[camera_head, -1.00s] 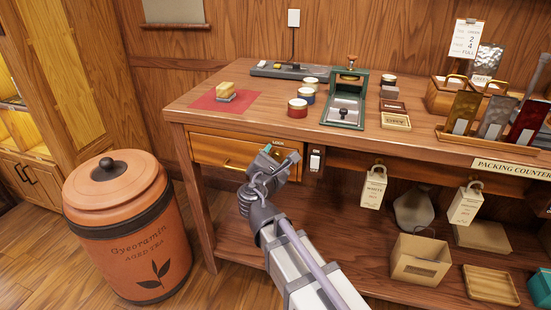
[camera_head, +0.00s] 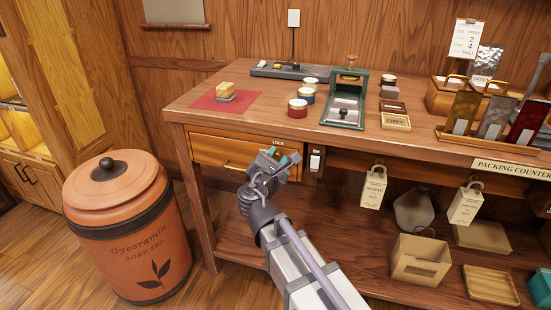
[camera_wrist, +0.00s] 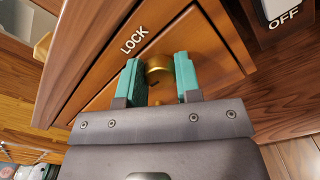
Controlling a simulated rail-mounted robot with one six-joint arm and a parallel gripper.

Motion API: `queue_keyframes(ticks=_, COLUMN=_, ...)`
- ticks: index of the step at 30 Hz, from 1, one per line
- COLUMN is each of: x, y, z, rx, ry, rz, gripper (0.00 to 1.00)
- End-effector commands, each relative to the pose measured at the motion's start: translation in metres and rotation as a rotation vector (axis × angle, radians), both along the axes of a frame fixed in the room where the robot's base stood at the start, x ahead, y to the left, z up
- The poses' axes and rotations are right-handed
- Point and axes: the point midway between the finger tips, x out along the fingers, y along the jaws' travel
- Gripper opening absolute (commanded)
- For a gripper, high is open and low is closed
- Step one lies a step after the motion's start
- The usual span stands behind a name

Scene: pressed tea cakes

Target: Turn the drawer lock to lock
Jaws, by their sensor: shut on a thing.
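The drawer (camera_head: 222,152) is a wooden front under the left part of the counter, shut as far as I can see. Its lock is a round brass knob (camera_wrist: 158,72) under the word LOCK (camera_wrist: 134,40) in the wrist view. My gripper (camera_wrist: 156,84) has its two teal fingers on either side of the knob and is shut on it. In the head view my gripper (camera_head: 277,155) is at the drawer's right end and hides the knob. A dark slot shows low on the knob's face; which way the lock is set I cannot tell.
A switch plate (camera_head: 315,158) marked OFF (camera_wrist: 284,18) is close to the right of the drawer. A large orange tea jar (camera_head: 130,235) stands on the floor at the left. Paper tags (camera_head: 374,188) hang under the counter (camera_head: 240,116). Floor before the drawer is clear.

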Motion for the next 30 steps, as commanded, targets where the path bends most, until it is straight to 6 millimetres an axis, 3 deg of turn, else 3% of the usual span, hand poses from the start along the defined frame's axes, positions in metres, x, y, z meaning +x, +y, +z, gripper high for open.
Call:
queue_keyframes(ticks=11, x=0.0, y=-0.0001, z=-0.0002, rx=0.19, ry=-0.053, rz=0.0, gripper=0.08)
queue_keyframes(ticks=30, x=-0.0001, y=-0.0003, z=-0.0005, rx=0.768, ry=-0.214, rz=0.0, gripper=0.08)
